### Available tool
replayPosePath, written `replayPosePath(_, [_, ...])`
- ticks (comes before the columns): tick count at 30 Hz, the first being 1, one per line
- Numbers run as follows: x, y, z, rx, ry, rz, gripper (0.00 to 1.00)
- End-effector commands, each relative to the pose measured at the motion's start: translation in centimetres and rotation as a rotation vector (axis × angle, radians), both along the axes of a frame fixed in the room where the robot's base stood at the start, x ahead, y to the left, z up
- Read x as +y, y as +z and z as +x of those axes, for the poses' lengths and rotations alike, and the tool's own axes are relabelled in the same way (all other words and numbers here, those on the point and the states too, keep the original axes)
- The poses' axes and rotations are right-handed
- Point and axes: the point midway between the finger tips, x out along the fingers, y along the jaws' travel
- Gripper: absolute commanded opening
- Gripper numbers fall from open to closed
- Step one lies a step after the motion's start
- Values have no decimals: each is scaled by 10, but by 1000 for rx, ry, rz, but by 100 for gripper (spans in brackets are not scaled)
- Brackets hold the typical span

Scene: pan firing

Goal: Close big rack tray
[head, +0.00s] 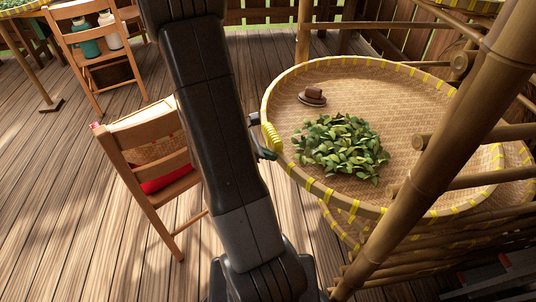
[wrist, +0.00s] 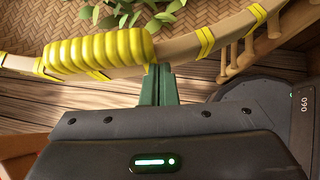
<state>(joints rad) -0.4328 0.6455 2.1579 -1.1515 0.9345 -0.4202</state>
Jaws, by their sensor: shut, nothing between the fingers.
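The big rack tray (head: 350,85) is a round woven tray with a pale rim and yellow bindings. It sticks out from the bamboo rack toward the left in the head view. A pile of green leaves (head: 340,148) and a small brown object (head: 313,96) lie on it. Its ribbed yellow handle (head: 271,137) is on the near-left rim and also shows in the wrist view (wrist: 100,53). My gripper (head: 268,153) is shut and empty at the outer rim beside the handle. In the wrist view its green fingers (wrist: 157,80) meet the rim's edge; I cannot tell whether they touch.
A bamboo post (head: 450,150) rises in front of the tray's right part. More trays (head: 350,228) sit below it. A wooden chair (head: 150,165) with a red item stands left of my arm. Open deck floor (head: 60,200) lies farther left.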

Motion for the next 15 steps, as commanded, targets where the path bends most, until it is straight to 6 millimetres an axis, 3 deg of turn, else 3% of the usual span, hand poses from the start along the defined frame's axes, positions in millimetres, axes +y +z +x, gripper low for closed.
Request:
replayPosePath(9, [-2,0,0,-1,-1,0,0])
replayPosePath(15, [-19,-2,1,-2,-6,0,0])
